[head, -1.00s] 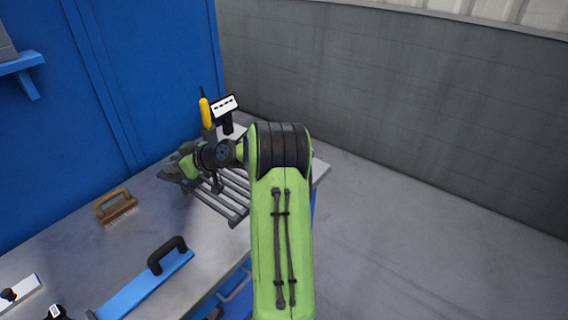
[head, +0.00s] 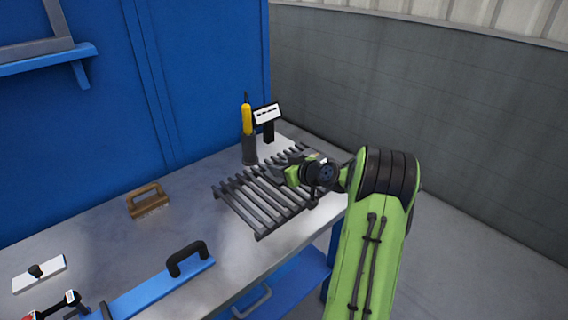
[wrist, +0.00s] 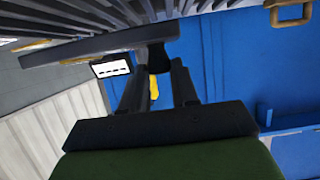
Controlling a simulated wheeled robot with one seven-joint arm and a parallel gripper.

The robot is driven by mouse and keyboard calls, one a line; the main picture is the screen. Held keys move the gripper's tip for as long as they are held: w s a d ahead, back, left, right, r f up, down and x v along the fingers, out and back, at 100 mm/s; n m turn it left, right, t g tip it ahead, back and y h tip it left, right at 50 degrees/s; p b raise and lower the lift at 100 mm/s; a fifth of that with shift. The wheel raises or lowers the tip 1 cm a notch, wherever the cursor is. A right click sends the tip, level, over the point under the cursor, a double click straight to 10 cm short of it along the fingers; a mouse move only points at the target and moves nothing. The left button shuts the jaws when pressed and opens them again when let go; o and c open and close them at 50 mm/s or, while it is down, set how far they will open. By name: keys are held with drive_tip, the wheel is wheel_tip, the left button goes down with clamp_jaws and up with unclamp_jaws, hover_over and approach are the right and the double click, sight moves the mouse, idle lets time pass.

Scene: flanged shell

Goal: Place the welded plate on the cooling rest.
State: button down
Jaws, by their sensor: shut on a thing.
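The cooling rest (head: 238,197) is a grey slatted rack on the bench, near its far right end. My gripper (head: 292,162) is over the rest's back right part in the head view. In the wrist view my gripper (wrist: 157,72) is shut on the welded plate (wrist: 90,47), a flat grey piece seen nearly edge-on, by a dark part at its side. The rest's slats (wrist: 110,14) fill the top of that view, close beyond the plate. I cannot tell whether plate and slats touch. In the head view, my arm hides most of the plate.
A yellow-handled tool in a dark holder (head: 249,150) and a small sign (head: 267,116) stand just behind the rest. A blue wall rises behind.

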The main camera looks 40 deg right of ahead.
sight(278, 181)
wheel_tip(278, 181, down, 4)
drive_tip(key=shift+w+r+b, duration=0.1)
drive_tip(key=shift+r+b, duration=0.15)
drive_tip(key=shift+b, duration=0.25)
drive_tip(key=shift+r, duration=0.1)
drive_tip(key=c, duration=1.3)
unclamp_jaws()
drive_tip(key=shift+f, duration=0.35)
drive_tip(key=o, duration=0.4)
drive_tip(key=shift+a+r, duration=0.1)
drive_tip(key=shift+o, duration=0.2)
